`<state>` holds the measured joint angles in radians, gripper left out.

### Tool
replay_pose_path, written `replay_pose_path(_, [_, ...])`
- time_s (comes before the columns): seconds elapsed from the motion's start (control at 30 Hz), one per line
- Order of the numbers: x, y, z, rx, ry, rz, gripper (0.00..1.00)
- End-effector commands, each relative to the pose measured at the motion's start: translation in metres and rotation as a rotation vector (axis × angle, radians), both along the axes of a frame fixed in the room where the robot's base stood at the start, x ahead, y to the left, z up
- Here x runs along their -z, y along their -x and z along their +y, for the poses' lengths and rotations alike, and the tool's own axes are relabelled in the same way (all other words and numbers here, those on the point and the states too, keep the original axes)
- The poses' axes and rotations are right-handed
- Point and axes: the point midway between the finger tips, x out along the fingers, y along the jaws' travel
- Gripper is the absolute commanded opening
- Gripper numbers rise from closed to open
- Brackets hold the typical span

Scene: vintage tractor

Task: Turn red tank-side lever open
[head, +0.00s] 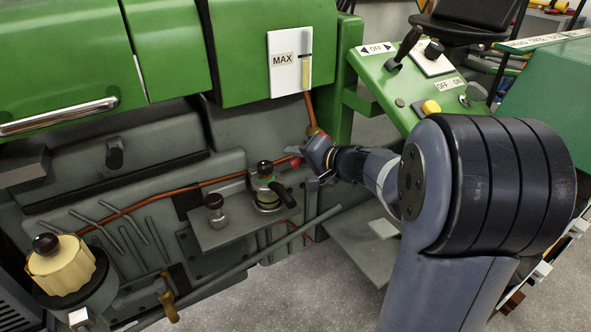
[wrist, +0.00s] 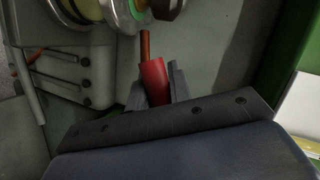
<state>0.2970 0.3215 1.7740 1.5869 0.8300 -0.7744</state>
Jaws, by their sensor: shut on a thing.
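The red lever (head: 296,162) shows as a small red tip below the green tank (head: 237,45) with the MAX gauge. In the wrist view the red lever (wrist: 153,76) lies between my two jaws, and an orange-brown rod (wrist: 145,45) lies beyond its far end. My gripper (head: 308,154) reaches in from the right. In the wrist view my gripper (wrist: 155,88) is shut on the red lever, with one jaw on each side. In the head view my gripper hides most of the lever.
A black-capped fitting with a dark handle (head: 267,185) stands just left of and below my gripper. A copper pipe (head: 312,112) runs down from the tank. A sloped green control panel (head: 412,85) stands to the right. Grey floor shows below.

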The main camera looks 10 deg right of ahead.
Motion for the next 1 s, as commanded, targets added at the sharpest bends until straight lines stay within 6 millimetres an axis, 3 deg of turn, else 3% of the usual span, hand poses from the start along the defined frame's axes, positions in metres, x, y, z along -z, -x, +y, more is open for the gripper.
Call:
replay_pose_path(0.03, [0.011,0.000,-0.001,-0.001,0.036,-0.016,0.00])
replay_pose_path(0.4, [0.027,-0.004,-0.013,-0.001,0.323,-0.108,0.00])
replay_pose_path(1.0, [0.042,-0.015,-0.045,0.000,0.838,-0.272,0.00])
